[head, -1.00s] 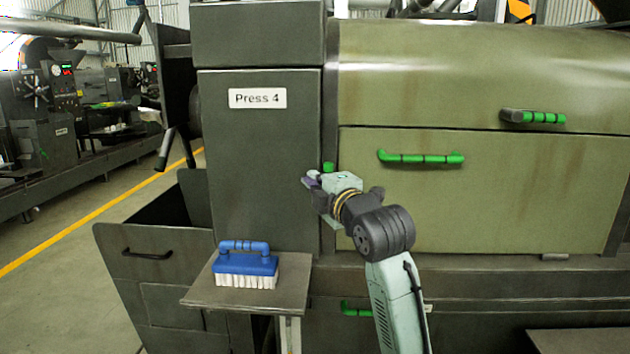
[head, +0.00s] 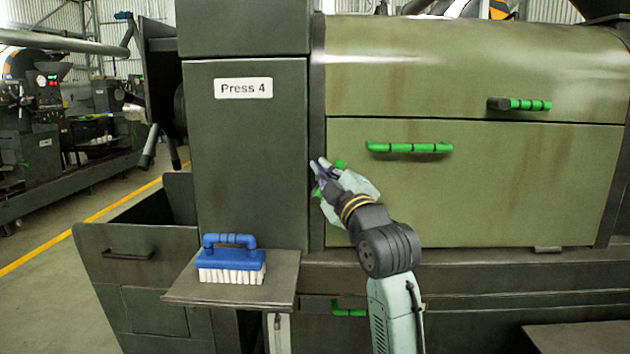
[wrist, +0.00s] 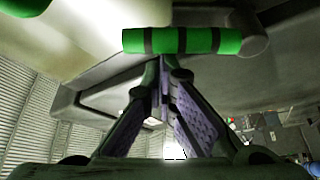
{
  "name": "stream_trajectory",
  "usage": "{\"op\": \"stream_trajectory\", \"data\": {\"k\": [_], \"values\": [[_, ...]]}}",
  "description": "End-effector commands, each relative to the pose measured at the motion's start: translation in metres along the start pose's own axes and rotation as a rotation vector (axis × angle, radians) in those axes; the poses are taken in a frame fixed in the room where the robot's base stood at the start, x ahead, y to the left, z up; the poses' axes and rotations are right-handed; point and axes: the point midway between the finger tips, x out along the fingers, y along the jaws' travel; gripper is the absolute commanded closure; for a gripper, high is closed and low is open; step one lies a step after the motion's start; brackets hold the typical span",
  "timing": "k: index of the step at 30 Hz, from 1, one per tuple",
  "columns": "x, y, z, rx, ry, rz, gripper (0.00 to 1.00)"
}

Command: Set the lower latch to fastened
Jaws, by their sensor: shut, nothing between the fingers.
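A green grip with dark bands, which looks like the lower latch (head: 340,164), is at the left edge of the lower olive panel. In the head view my gripper (head: 318,165) covers most of it, so its angle is unclear there. In the wrist view the latch's green bar (wrist: 185,40) lies crosswise just beyond my fingertips, with a dark rounded mount at its right end. My gripper (wrist: 163,62) is shut and empty, its tips close to the bar's underside. I cannot tell whether they touch.
A green handle (head: 410,147) sits on the lower panel, and another green-gripped latch (head: 525,104) on the upper hood. A blue brush (head: 231,260) stands on a small shelf (head: 195,290) at left. Another green handle (head: 348,308) is low down.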

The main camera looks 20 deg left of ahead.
Motion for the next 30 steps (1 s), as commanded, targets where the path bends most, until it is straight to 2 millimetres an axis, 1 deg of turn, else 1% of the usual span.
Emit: {"op": "stream_trajectory", "data": {"k": [1, 9, 21, 30], "values": [[-0.002, -0.004, 0.006, 0.041, -0.001, 0.019, 1.0], [-0.011, 0.0, 0.022, 0.27, -0.002, 0.138, 1.0], [-0.023, -0.003, 0.045, 0.6, -0.001, 0.309, 1.0], [-0.03, -0.01, 0.058, 0.795, -0.001, 0.41, 1.0]]}}
